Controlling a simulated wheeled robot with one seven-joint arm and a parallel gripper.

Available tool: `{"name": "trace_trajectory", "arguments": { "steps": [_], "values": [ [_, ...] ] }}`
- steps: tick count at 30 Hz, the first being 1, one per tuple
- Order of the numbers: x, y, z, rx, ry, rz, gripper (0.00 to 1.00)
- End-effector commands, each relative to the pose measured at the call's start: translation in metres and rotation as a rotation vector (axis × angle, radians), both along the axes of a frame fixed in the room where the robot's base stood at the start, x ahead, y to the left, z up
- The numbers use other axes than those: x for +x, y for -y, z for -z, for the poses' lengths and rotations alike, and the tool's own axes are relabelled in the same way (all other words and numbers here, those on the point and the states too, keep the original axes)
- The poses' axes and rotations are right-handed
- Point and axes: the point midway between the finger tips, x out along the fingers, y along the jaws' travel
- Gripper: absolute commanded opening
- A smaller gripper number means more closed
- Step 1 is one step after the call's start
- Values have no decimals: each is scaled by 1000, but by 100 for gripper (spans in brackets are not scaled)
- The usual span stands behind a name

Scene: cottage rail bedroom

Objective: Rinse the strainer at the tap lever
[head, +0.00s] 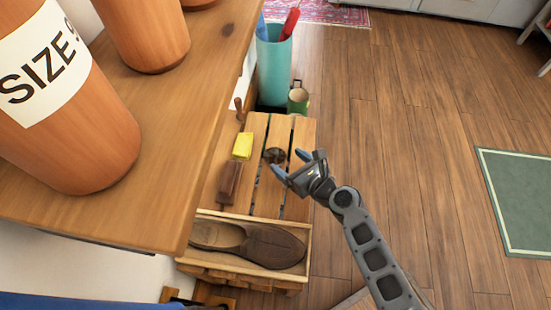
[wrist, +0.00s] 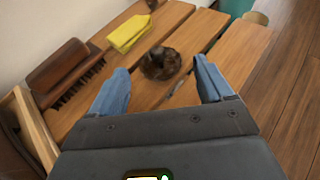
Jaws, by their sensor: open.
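No strainer and no tap lever can be made out in either view. My gripper (head: 289,163) is open over a slatted wooden bench. In the wrist view its two blue fingers (wrist: 161,72) stand apart, with a small dark brown roundish thing (wrist: 161,63) lying on the slats between and just beyond their tips. This thing also shows in the head view (head: 274,155), left of the fingers. It looks fuzzy or mottled, and I cannot tell what it is. The fingers do not appear to touch it.
On the bench (head: 257,130) lie a yellow cloth (head: 242,145) and a brown brush (head: 230,183). A brown shoe (head: 250,243) lies in the tray at its near end. A teal bin (head: 273,68) and green mug (head: 298,99) stand beyond.

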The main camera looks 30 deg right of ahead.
Motion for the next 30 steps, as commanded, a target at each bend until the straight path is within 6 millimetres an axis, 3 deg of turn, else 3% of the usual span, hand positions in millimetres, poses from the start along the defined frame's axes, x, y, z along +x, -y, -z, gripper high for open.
{"name": "trace_trajectory", "arguments": {
  "steps": [16,26,30],
  "values": [
    [59,-10,27,-5,0,0,80],
    [64,-11,28,-4,0,3,80],
    [64,-11,28,-4,0,3,66]
  ]
}}
